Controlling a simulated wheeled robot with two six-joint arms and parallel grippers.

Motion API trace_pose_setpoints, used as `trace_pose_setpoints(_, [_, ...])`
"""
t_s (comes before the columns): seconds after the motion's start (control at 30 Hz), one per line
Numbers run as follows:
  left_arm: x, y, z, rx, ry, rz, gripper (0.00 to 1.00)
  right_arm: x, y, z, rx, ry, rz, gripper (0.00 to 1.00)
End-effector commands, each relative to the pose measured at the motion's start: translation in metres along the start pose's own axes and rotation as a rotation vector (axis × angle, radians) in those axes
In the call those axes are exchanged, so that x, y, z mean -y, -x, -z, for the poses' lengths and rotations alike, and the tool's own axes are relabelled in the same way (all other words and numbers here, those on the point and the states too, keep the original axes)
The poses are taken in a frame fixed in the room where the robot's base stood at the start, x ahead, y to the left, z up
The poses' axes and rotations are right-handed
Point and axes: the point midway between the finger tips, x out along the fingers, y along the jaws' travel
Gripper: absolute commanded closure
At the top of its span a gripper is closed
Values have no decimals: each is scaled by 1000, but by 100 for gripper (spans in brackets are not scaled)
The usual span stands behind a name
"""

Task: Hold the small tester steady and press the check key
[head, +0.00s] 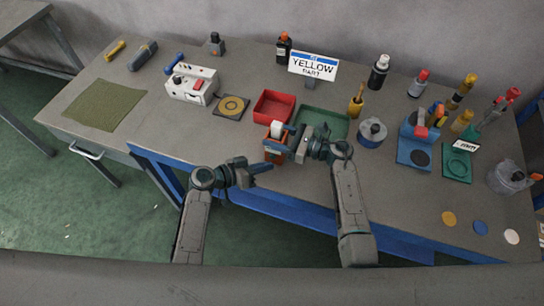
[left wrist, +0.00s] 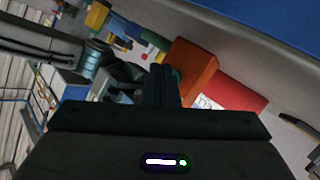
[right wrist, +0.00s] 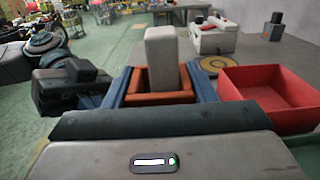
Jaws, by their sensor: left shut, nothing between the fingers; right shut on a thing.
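The small tester (head: 274,154) is an orange box with a pale grey block standing up from its top. My right gripper (head: 285,143) is shut on it, above the table's front edge. In the right wrist view its blue fingers lie on both sides of the tester (right wrist: 158,95), which looks upright. My left gripper (head: 266,167) is shut and empty, just left of and below the tester. In the left wrist view its closed fingertips (left wrist: 162,70) are close to the orange box (left wrist: 196,68); I cannot tell whether they touch. I cannot make out the check key clearly.
A red tray (head: 274,107) and a green tray (head: 322,124) lie just behind the tester. A white box (head: 192,84) with a red part stands farther left. Bottles and a blue stand (head: 414,150) are on the right.

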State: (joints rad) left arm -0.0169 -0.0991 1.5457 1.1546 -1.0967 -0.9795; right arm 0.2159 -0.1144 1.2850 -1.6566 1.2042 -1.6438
Motion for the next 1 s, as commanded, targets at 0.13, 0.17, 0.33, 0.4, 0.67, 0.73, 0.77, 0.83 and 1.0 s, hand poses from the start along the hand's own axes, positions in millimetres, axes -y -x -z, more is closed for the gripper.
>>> trace_pose_setpoints(0.13, [2,-3,2,-1,0,0,100,0,0,0,0,0,0,77])
trace_pose_setpoints(0.17, [2,-3,3,-1,0,0,100,0,0,0,0,0,0,77])
trace_pose_setpoints(0.33, [4,-6,5,-1,0,0,100,0,0,0,0,0,0,77])
trace_pose_setpoints(0.4, [4,-6,5,0,0,0,100,0,0,0,0,0,0,77])
trace_pose_setpoints(0.67, [4,-6,5,0,0,0,100,0,0,0,0,0,0,77])
trace_pose_setpoints(0.73, [5,-6,5,0,0,0,100,0,0,0,0,0,0,77])
trace_pose_setpoints(0.77, [5,-7,5,0,0,0,100,0,0,0,0,0,0,77])
trace_pose_setpoints(0.83, [5,-7,6,0,0,0,100,0,0,0,0,0,0,77])
trace_pose_setpoints(1.0, [6,-9,7,0,0,0,100,0,0,0,0,0,0,77])
